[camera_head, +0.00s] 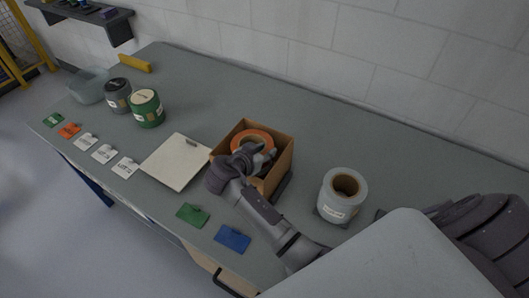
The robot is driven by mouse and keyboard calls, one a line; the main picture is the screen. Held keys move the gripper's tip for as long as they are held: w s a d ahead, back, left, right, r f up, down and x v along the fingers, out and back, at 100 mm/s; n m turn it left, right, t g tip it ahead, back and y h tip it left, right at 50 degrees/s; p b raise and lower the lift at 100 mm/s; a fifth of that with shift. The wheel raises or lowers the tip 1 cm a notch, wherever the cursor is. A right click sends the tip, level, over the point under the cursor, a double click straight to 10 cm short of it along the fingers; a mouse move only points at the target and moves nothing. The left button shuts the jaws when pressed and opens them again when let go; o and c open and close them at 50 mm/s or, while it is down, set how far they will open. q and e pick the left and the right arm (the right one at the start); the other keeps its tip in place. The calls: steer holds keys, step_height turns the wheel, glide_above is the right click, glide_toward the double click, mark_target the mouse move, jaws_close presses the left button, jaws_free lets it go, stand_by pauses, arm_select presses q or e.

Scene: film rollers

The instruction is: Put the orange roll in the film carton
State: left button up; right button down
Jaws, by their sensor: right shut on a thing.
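The film carton (284,163) is an open brown cardboard box in the middle of the table. The orange roll (258,136) is inside the carton's opening, its orange ring facing up. My right gripper (250,153) reaches over the carton's near side and is shut on the orange roll. The gripper and wrist hide the roll's near part and the carton's front. Whether the roll touches the carton floor cannot be seen. My left gripper is not in view.
A white roll (338,205) stands right of the carton. A white board (173,163) lies left of it. Green (147,109) and grey (117,94) rolls stand at the back left, near a clear bin (88,88). Green (192,215) and blue (233,238) cards lie in front. The table behind the carton is clear.

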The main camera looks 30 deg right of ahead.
steer(key=shift+f, duration=0.55)
steer(key=shift+f+b, duration=0.65)
steer(key=c, duration=1.1)
jaws_free()
steer(key=shift+s+f, duration=0.2)
steer(key=shift+c, duration=0.2)
